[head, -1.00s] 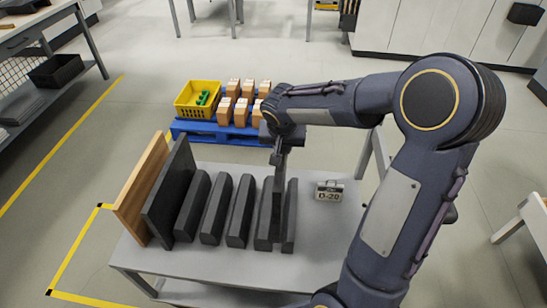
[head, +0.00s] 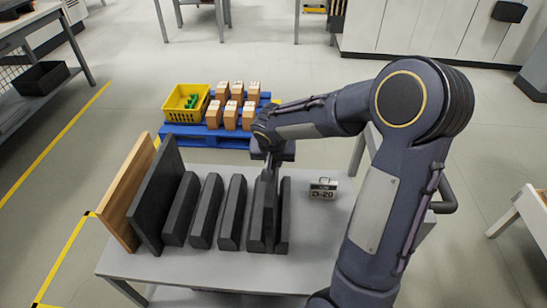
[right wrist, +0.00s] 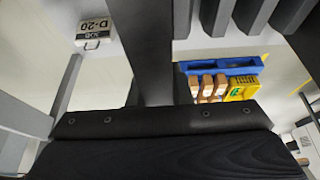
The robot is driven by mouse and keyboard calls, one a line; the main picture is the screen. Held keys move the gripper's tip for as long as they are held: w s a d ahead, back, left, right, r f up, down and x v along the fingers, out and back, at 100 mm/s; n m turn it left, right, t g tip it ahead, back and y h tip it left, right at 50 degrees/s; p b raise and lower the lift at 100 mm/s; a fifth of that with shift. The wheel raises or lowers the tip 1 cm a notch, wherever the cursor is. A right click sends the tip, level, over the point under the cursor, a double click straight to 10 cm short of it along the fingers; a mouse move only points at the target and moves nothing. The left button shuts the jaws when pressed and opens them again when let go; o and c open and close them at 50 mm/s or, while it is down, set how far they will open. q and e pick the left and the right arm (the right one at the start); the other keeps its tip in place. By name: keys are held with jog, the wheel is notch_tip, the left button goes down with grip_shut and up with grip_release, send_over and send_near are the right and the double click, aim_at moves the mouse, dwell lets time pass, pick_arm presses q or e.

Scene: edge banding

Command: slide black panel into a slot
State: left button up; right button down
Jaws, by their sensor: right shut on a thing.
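My right gripper (head: 268,160) is above the right end of the row of dark dividers, shut on a narrow dark panel (head: 269,195). The panel is upright between the two rightmost dividers, and its lower part is hidden there. I cannot tell whether it touches the slot bottom. In the right wrist view a dark strip (right wrist: 145,50), apparently this panel seen edge-on, runs up from the dark block across the bottom. A larger black panel (head: 158,200) stands at the left end of the row beside a wooden panel (head: 127,200). My left gripper is out of view.
The dividers (head: 207,212) stand on a grey table (head: 200,265). A D-20 sign (head: 323,188) stands to the right of the row. Behind the table, a blue pallet (head: 195,135) holds a yellow basket (head: 186,103) and several cartons (head: 231,115).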

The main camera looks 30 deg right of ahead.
notch_tip(320, 180, down, 6)
jog(key=b, duration=0.5)
jog(key=shift+f, duration=0.25)
jog(key=shift+w, duration=0.1)
jog(key=c, duration=1.3)
grip_release()
jog(key=shift+o, duration=0.3)
jog(key=shift+f, duration=0.1)
